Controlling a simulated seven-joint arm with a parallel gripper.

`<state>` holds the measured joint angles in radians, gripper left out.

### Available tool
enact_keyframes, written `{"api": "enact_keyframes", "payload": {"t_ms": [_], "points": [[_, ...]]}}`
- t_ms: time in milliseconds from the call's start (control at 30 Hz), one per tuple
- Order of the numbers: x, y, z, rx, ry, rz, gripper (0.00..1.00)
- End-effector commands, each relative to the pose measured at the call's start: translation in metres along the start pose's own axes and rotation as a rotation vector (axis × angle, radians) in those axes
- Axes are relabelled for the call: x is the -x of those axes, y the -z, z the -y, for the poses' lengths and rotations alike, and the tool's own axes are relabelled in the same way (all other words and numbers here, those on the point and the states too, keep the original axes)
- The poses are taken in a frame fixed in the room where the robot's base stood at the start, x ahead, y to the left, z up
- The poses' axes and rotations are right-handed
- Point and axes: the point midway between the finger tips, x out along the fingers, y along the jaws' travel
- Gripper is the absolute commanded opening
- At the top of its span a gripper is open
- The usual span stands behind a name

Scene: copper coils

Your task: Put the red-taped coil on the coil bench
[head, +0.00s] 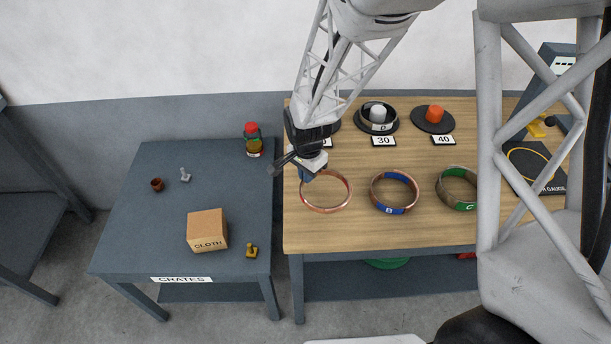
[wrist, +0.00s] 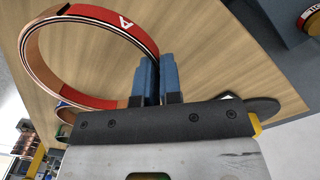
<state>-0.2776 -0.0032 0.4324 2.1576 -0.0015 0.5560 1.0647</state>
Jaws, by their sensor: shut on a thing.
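My gripper (head: 312,170) is shut on the red-taped coil (head: 326,210), a thin copper ring at the left end of the wooden bench (head: 350,234). In the wrist view the blue fingers (wrist: 158,75) pinch the coil's band, and its red tape (wrist: 118,22) bears a letter A. The ring extends to the left of the fingers there. In the head view the coil shows over the bench top near its left edge; I cannot tell whether it touches the wood.
Coil B with blue tape (head: 394,210) and coil C with green tape (head: 457,204) lie to the right. Black stands, one holding coil D (head: 377,126), line the back. A grey table (head: 150,225) on the left carries a cloth box (head: 207,231) and bottle (head: 253,141).

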Motion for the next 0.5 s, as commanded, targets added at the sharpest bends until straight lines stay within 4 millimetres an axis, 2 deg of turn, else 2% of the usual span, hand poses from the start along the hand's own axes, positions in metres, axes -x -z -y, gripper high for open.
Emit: {"api": "enact_keyframes", "payload": {"t_ms": [200, 500], "points": [[-0.0006, 0.0065, 0.0113, 0.000, 0.001, 0.000, 0.00], [-0.0008, 0.0066, 0.0116, 0.000, 0.000, 0.000, 0.00]]}}
